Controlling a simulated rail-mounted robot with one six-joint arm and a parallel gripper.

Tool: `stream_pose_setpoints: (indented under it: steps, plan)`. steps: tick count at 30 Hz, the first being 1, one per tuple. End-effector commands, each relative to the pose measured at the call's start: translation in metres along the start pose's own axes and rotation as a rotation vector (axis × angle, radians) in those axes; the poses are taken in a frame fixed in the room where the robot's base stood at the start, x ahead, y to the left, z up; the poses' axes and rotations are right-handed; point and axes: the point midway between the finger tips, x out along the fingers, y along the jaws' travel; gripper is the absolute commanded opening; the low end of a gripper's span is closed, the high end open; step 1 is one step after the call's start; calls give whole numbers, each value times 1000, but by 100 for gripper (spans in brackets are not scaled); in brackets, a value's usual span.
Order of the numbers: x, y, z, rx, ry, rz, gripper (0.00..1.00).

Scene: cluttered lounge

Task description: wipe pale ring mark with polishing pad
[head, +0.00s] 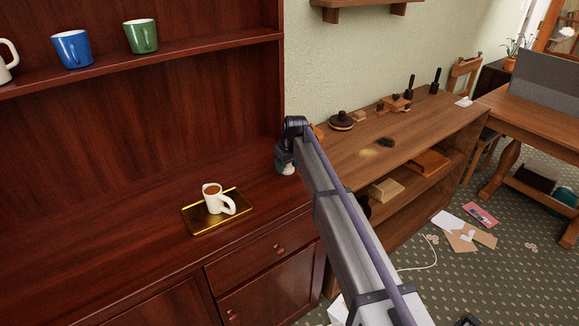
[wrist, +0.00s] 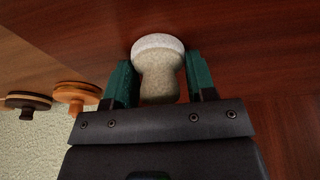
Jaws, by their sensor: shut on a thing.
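My gripper (head: 286,163) is over the right end of the dark red sideboard, beside the tall cabinet's edge. In the wrist view, the green fingers of my gripper (wrist: 160,75) are shut on the beige, knob-like handle of the polishing pad (wrist: 158,44). The pad's white round face points away from my gripper; in the head view only a small pale part of it (head: 287,169) shows below the fingers. I cannot tell whether it touches the wood. A pale mark (head: 368,153) lies on the brown workbench to the right, beside a dark smudge (head: 385,142); its ring shape is unclear.
The bench (head: 400,145) carries a dark round knobbed pad (head: 340,121) and an orange one (wrist: 75,93). Papers (head: 447,220) lie on the floor.

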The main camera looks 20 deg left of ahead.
Motion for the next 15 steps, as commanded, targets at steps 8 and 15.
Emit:
stream_pose_setpoints:
  steps: [8,15]
  plan:
    - [-14,0,-4,0,1,0,29]
    - [-47,0,-13,0,0,0,29]
